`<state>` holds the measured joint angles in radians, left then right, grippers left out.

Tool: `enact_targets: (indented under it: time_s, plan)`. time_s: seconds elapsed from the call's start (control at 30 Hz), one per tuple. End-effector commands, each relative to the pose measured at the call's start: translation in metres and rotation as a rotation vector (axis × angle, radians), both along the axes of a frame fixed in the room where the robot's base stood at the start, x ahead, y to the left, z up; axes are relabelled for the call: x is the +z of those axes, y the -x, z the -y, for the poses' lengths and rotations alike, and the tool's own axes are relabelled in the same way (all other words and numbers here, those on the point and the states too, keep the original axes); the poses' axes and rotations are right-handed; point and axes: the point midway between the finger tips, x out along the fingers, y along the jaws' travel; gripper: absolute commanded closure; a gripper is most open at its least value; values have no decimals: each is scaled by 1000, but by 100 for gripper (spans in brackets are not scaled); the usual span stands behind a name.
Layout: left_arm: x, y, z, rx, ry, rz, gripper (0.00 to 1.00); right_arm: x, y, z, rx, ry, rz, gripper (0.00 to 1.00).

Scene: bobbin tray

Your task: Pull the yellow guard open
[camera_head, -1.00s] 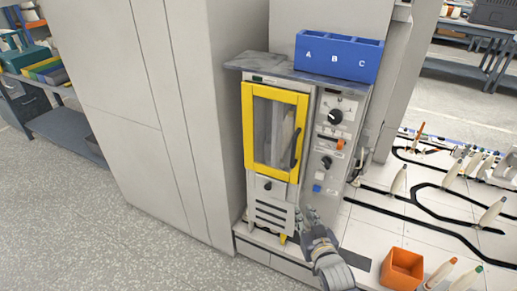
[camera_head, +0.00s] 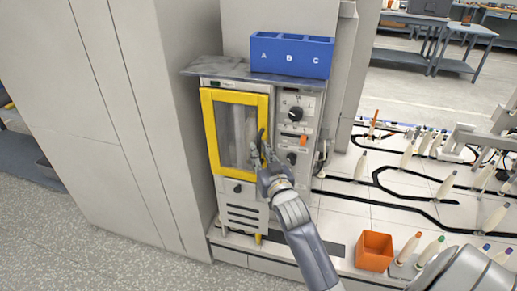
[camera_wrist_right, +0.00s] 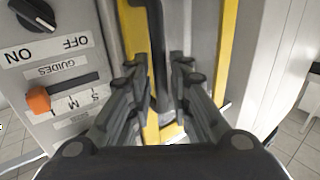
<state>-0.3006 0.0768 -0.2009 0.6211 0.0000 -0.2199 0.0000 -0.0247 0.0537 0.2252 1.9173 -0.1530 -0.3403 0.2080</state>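The yellow guard (camera_head: 210,135) is a framed door with a clear window on the front of the machine, and it looks closed. Its black handle (camera_head: 261,139) runs upright along the guard's right side. My right gripper (camera_head: 263,158) is at the handle's lower part. In the right wrist view the gripper (camera_wrist_right: 158,68) has its fingers apart, with the black handle (camera_wrist_right: 154,45) between them, nearer the left finger. I cannot tell whether a finger touches it. The yellow frame (camera_wrist_right: 224,50) shows behind. My left gripper is not in view.
The control panel, with a black knob (camera_head: 295,114) and an orange switch (camera_wrist_right: 39,100), is right of the guard. A blue bin (camera_head: 291,55) marked A, B, C stands on top. An orange box (camera_head: 374,251) and several bobbins stand on the white surface at right.

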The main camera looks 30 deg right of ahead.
Motion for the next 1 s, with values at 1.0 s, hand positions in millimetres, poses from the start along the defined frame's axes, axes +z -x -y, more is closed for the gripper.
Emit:
enact_targets:
  time_s: [1.0]
  plan:
    - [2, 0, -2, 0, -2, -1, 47, 0, -17, 3, -23, -6, 1, 100]
